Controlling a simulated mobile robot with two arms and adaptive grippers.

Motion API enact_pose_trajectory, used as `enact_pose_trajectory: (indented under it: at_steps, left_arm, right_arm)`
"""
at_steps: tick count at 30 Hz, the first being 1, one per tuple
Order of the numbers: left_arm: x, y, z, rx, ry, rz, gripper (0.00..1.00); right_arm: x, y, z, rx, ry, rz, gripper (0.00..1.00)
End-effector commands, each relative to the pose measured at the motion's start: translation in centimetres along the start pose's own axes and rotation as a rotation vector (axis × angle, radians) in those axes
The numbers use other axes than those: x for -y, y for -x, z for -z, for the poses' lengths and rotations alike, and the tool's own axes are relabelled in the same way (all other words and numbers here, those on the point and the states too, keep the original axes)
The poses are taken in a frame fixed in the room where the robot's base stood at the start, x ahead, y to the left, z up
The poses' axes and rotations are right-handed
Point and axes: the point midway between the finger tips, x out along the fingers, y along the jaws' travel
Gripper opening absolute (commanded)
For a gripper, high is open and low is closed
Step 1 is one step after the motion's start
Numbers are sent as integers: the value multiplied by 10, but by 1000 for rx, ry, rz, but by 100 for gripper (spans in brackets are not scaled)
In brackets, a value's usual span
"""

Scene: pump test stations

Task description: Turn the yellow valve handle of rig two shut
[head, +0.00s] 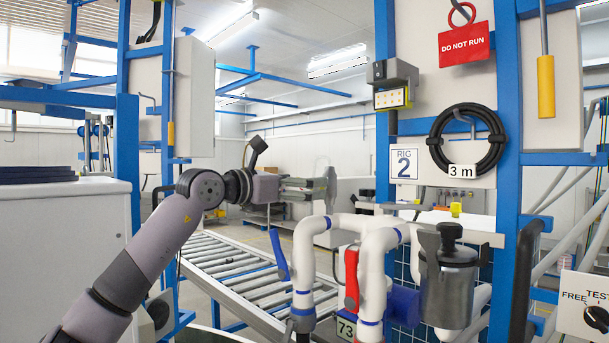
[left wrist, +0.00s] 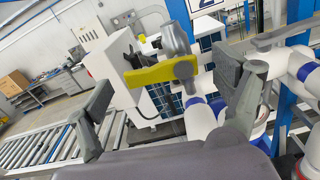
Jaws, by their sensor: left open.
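The yellow valve handle (left wrist: 150,75) shows in the left wrist view as a flat lever lying roughly level in the picture, between the fingers of my left gripper (left wrist: 168,92) and beyond them. A gap shows on both sides, and I see no contact. In the head view my left gripper (head: 318,188) is open, at the left of the rig two pipes, below and left of the RIG 2 sign (head: 403,165). I cannot make out the yellow lever for certain in the head view. My right gripper is in neither view.
White pipes (head: 372,262) stand right of the gripper, with a blue handle (head: 279,255), a red handle (head: 352,280) and a grey pot (head: 447,275). A red DO NOT RUN tag (head: 464,45) hangs above. A roller conveyor (head: 225,262) runs behind.

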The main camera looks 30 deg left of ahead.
Motion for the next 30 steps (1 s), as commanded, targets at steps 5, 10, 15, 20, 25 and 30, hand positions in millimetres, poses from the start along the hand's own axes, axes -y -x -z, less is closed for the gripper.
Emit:
enact_pose_trajectory:
  at_steps: [5, 10, 15, 20, 25, 30]
  left_arm:
    - [0, -12, -1, 1, 0, 0, 88]
    - [0, -13, 0, 1, -1, 0, 88]
    - [0, -13, 0, 1, -1, 0, 84]
    - [0, -13, 0, 1, -1, 0, 73]
    - [0, -13, 0, 1, 0, 0, 62]
    - [0, -13, 0, 1, 0, 0, 50]
  right_arm:
    - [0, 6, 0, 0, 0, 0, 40]
    - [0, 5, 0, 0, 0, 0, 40]
    - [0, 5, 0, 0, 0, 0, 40]
    - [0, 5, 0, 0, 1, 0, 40]
    - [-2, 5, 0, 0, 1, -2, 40]
    - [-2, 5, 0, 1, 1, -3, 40]
